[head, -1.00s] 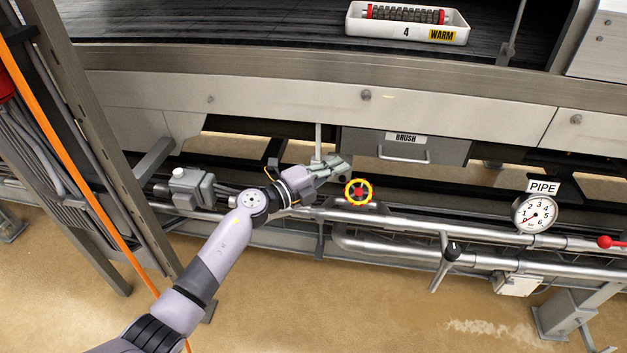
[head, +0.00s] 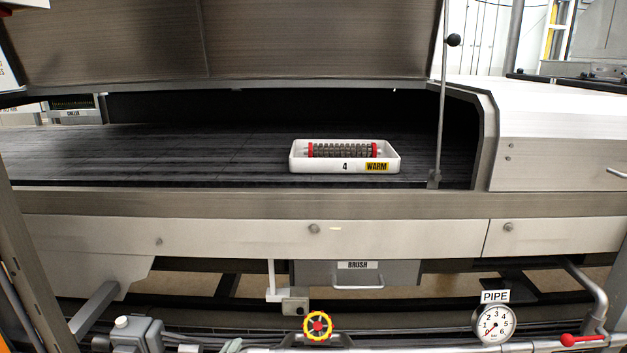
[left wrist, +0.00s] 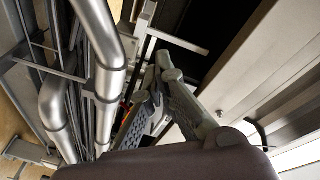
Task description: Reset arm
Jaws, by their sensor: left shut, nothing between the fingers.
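My left gripper (left wrist: 158,70) shows in the left wrist view, with its grey padded fingers drawn together and nothing between them. In the head view only a small grey-green piece of it (head: 232,346) shows at the bottom edge, left of the yellow and red handwheel (head: 317,326). The rest of the left arm is out of that view. My right gripper is in neither view.
A white tray (head: 345,168) marked 4 and WARM holds a dark roller with red ends on the black belt (head: 200,160). Below are a BRUSH drawer (head: 357,274), PIPE gauge (head: 495,325) and red-handled lever (head: 570,340). Silver pipes (left wrist: 107,65) run beside the left gripper.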

